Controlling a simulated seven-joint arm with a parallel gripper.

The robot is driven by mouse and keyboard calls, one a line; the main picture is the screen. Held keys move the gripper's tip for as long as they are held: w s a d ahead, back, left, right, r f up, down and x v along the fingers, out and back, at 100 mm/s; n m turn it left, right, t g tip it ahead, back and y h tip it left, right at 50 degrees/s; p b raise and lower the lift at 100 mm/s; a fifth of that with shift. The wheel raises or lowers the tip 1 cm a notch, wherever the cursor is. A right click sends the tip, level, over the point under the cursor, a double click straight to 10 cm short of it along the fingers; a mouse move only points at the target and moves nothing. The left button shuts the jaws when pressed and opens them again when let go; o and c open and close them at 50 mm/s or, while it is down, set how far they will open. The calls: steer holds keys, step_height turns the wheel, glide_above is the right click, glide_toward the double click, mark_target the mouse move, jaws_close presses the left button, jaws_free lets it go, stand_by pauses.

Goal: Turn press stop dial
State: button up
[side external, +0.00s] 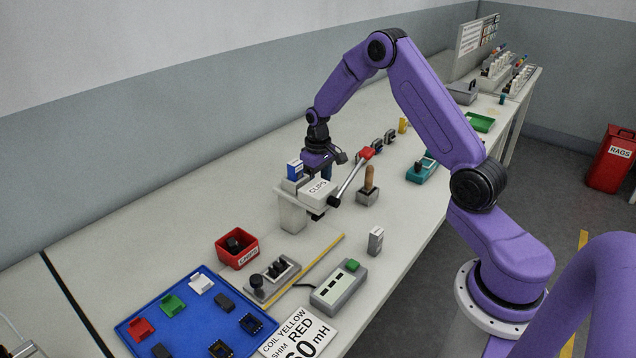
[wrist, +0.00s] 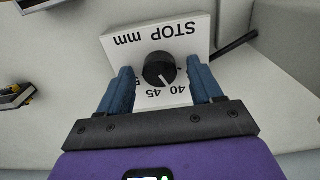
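The stop dial (wrist: 158,69) is a round black knob on a white plate (wrist: 190,30) marked "STOP mm", which reads upside down in the wrist view. A pale pointer line on the knob points down and slightly right, between 40 and 45. Part of another number shows at the left, partly covered by a finger. My gripper (wrist: 158,66) has its two blue fingers apart, one on each side of the knob, with gaps between.
A wooden-handled tool (side external: 369,180) stands in a grey block to the right. A red bin (side external: 237,248) and blue tray (side external: 190,285) lie nearer the camera.

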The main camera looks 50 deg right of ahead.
step_height(320, 180, up, 17)
steer(key=shift+r, duration=0.2)
stand_by(0.5)
steer(key=s+a+r+n, duration=0.2)
steer(key=s+a+n, duration=0.4)
steer(key=s+a, duration=1.05)
steer(key=s+a+f+n, duration=0.1)
steer(key=s+f+n, duration=0.1)
steer(key=s, duration=0.7)
steer(key=s+a+f+n, duration=0.1)
steer(key=s+n, duration=0.3)
steer(key=s, duration=0.5)
steer(key=shift+s+a+f+n, duration=0.3)
steer(key=shift+s+a+f, duration=0.1)
steer(key=shift+f, duration=0.05)
